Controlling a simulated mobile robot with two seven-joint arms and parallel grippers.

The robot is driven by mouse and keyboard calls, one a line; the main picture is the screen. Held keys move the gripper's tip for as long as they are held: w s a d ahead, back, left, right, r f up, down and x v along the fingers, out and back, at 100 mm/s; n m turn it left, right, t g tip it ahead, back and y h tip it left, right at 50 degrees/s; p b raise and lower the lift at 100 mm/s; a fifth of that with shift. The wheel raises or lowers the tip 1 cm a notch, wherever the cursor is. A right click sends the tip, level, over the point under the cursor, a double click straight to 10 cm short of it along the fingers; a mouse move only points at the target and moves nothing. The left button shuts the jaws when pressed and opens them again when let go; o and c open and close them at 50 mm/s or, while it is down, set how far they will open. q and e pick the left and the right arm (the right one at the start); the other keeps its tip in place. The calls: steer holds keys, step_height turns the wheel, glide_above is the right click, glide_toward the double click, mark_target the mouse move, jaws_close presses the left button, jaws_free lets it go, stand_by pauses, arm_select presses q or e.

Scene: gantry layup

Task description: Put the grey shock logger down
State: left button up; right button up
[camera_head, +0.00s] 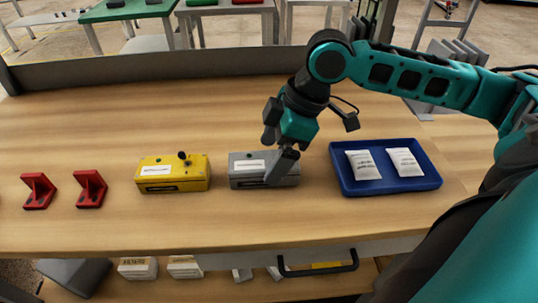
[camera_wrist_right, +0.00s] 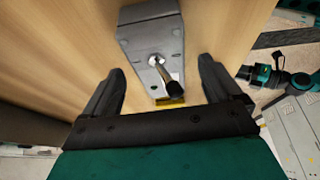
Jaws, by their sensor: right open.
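The grey shock logger (camera_head: 250,177) is a grey box with a white label, standing on the wooden table right of the yellow box. It also shows in the right wrist view (camera_wrist_right: 150,40), with a metal stem and dark knob on it. My right gripper (camera_head: 284,165) is over the logger's right part and hides some of it. In the right wrist view my right gripper (camera_wrist_right: 160,90) has its fingers wide apart, one on each side of the logger's near end, with gaps between. My left gripper is not in view.
A yellow box (camera_head: 172,175) with a black knob stands left of the logger. Two red brackets (camera_head: 39,191) (camera_head: 90,189) stand further left. A blue tray (camera_head: 386,187) with two white packets lies to the right. The table behind the boxes (camera_head: 130,110) is clear.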

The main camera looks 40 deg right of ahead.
steer(key=p+v, duration=0.2)
steer(key=v, duration=0.7)
steer(key=shift+r, duration=0.3)
steer(key=shift+d, duration=0.1)
steer(key=shift+s, duration=0.15)
